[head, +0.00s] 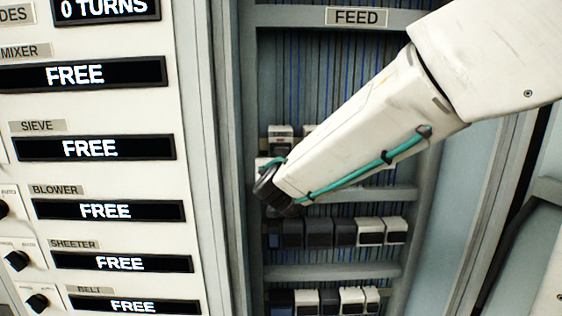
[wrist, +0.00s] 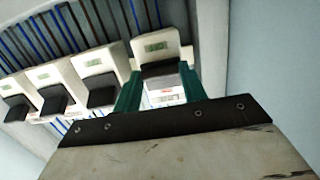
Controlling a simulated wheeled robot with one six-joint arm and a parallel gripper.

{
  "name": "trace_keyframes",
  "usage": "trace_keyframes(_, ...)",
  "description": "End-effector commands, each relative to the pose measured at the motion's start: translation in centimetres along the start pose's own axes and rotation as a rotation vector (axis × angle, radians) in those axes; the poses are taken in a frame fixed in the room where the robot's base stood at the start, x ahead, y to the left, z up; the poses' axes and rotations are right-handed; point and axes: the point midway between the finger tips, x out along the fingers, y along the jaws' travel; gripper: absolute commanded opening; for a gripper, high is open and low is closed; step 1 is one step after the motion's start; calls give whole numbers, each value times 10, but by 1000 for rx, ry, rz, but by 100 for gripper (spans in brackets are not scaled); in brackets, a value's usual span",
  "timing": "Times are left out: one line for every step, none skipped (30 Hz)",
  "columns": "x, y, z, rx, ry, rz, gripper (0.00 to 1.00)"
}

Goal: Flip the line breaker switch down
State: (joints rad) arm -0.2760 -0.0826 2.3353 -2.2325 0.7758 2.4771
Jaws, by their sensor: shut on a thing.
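In the wrist view my gripper (wrist: 160,78) has its two green fingers on either side of a dark breaker switch (wrist: 162,69). The fingers are shut on this switch. It belongs to a white breaker (wrist: 150,48) at the right end of a row, with a small green display on its face. I cannot read which breaker it is. In the head view my arm reaches into the cabinet and covers most of the upper breaker row; one white breaker (head: 281,132) shows above its end.
More breakers with dark levers (wrist: 101,90) stand close to the left of the gripped one. Lower rows (head: 318,232) sit beneath my arm in the cabinet marked FEED (head: 356,17). A display panel (head: 95,185) with knobs stands at the left.

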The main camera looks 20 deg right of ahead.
Motion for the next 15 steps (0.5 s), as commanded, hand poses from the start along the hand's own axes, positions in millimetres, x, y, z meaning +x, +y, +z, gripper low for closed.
trace_keyframes(0, 0, 1, -1, -3, -1, 19)
trace_keyframes(0, 0, 1, -2, -3, -1, 47)
trace_keyframes(0, 0, 1, -2, -3, -1, 58)
trace_keyframes(0, 0, 1, -2, -3, 0, 64)
trace_keyframes(0, 0, 1, -1, -2, 0, 64)
trace_keyframes(0, 0, 1, -1, -2, 0, 64)
trace_keyframes(0, 0, 1, -1, -2, 0, 64)
trace_keyframes(0, 0, 1, -1, -2, 0, 64)
trace_keyframes(0, 0, 1, -1, -2, 0, 64)
trace_keyframes(0, 0, 1, -1, -2, 0, 64)
trace_keyframes(0, 0, 1, -1, -2, 0, 64)
trace_keyframes(-1, 0, 0, -1, -1, 0, 64)
trace_keyframes(-2, 0, 0, -1, -1, 0, 64)
trace_keyframes(-4, 0, 0, -1, -1, -1, 64)
trace_keyframes(-7, 0, 0, 0, -1, -1, 64)
